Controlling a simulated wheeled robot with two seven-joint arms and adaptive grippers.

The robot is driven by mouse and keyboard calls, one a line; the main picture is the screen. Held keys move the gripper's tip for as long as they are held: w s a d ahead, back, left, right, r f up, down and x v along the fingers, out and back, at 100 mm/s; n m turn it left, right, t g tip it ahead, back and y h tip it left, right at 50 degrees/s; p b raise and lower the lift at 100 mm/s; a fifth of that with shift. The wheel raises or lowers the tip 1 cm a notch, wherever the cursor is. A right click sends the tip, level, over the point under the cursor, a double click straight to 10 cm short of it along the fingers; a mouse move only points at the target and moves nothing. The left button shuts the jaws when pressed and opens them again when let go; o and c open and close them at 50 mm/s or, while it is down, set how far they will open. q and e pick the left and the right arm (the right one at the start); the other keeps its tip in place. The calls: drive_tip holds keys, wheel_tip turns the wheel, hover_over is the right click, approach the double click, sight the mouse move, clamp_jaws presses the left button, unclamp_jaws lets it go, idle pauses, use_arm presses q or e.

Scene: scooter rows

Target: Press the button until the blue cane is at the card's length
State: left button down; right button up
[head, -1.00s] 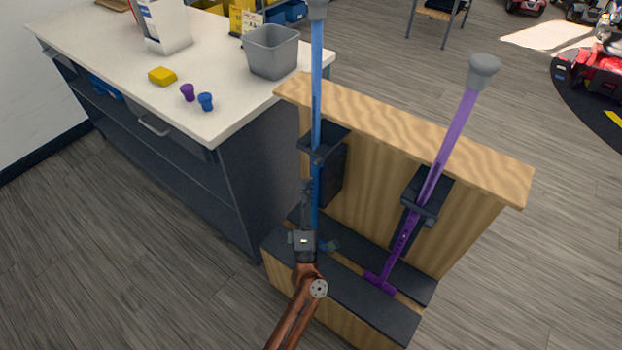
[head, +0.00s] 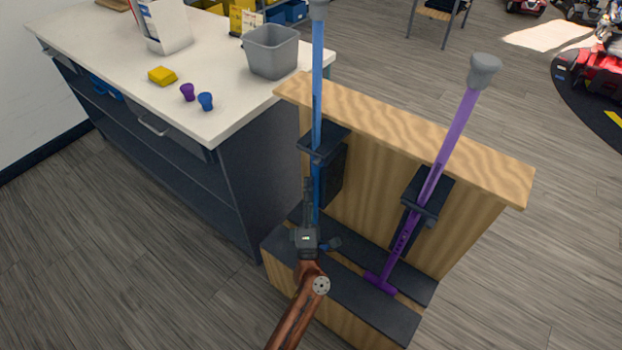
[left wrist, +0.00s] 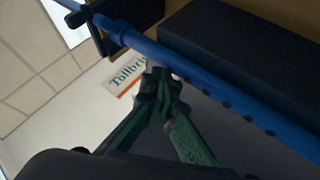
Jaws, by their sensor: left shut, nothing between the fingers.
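The blue cane (head: 317,95) stands upright in the left holder of a wooden stand; its grey top is cut off by the picture's upper edge. My left gripper (head: 308,184) is shut and empty, in front of the cane's lower tube. In the left wrist view the shut fingertips (left wrist: 160,76) are at the underside of the blue tube (left wrist: 215,82), close to its row of holes. They look in contact or nearly so; the button itself is hidden. A small printed card (head: 252,18) stands behind the grey bin, too small to read. My right gripper is not in view.
A purple cane (head: 447,145) leans in the right holder of the wooden stand (head: 480,172). The white counter (head: 110,65) at left bears a grey bin (head: 272,52), a yellow block (head: 162,76), and purple and blue pieces.

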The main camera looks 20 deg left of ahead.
use_arm(q)
drive_tip(key=shift+w+d, duration=0.1)
drive_tip(key=shift+d, duration=0.05)
drive_tip(key=shift+s+a+p, duration=0.25)
drive_tip(key=shift+s+p, duration=0.2)
drive_tip(key=shift+s, duration=0.55)
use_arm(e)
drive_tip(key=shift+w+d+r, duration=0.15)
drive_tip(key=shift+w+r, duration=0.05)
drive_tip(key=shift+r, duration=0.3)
use_arm(q)
drive_tip(key=shift+s+a, duration=0.1)
drive_tip(key=shift+s, duration=0.05)
drive_tip(key=s+p, duration=0.1)
drive_tip(key=s, duration=0.1)
drive_tip(key=s+a+p, duration=0.1)
drive_tip(key=s, duration=0.1)
drive_tip(key=shift+s+a, duration=0.2)
drive_tip(key=shift+s, duration=0.05)
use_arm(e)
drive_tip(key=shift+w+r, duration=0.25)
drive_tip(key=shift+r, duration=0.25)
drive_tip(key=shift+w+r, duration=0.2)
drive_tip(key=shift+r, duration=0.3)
